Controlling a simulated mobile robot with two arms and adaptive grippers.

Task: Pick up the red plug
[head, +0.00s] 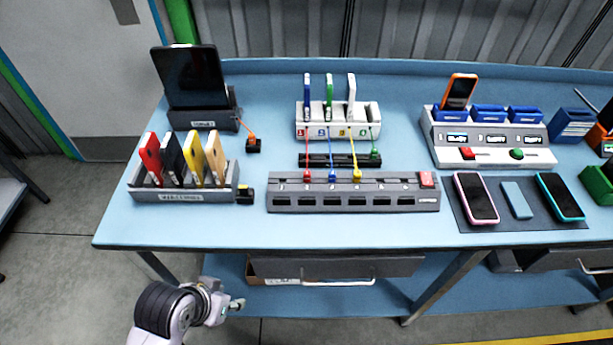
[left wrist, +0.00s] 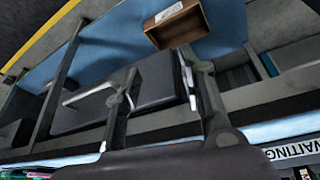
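The small red plug (head: 307,175) sits at the left end of the grey socket strip (head: 290,206), on a red cable that runs up to the white charging dock (head: 346,129). Blue and yellow plugs stand to its right on the strip. My left gripper (head: 228,295) is low in front of the table, below and left of the strip, apart from everything. In the left wrist view its two fingers (left wrist: 158,65) are spread with nothing between them. The red plug cannot be made out in that view. My right gripper is not in view.
A rack of phones (head: 180,194) stands at the table's left, with a black tablet (head: 189,76) behind. A drawer (head: 335,267) with a handle is under the table. An open brown box (left wrist: 178,24) sits on the lower shelf. Clear blue tabletop lies along the front edge.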

